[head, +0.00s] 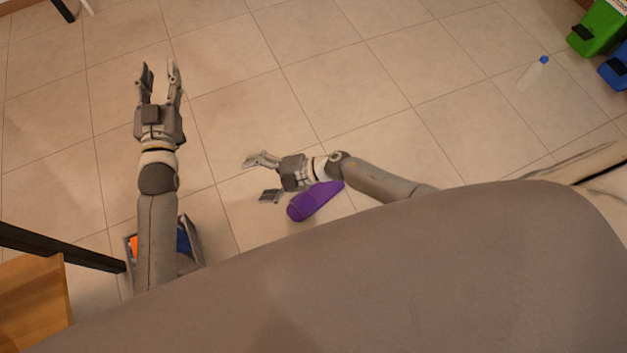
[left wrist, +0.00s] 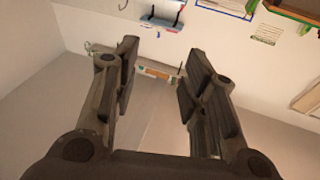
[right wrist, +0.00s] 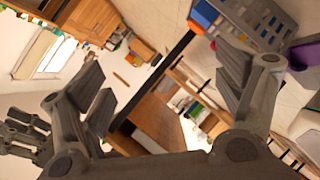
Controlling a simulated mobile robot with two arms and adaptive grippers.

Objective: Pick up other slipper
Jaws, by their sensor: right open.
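A purple slipper (head: 315,202) lies on the tiled floor, partly under my right wrist and forearm in the head view. Its purple edge also shows at the right of the right wrist view (right wrist: 304,55). My right gripper (head: 260,178) is open and empty, its fingers pointing left, away from the slipper. My left gripper (head: 159,70) is open and empty, raised to the left and pointing to the top of the head view. In the left wrist view its fingers (left wrist: 158,75) are apart with nothing between them.
A grey basket (head: 198,250) with blue and orange things stands under my left arm; it also shows in the right wrist view (right wrist: 240,12). A dark bar (head: 60,247) and wooden furniture (head: 32,300) are at lower left.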

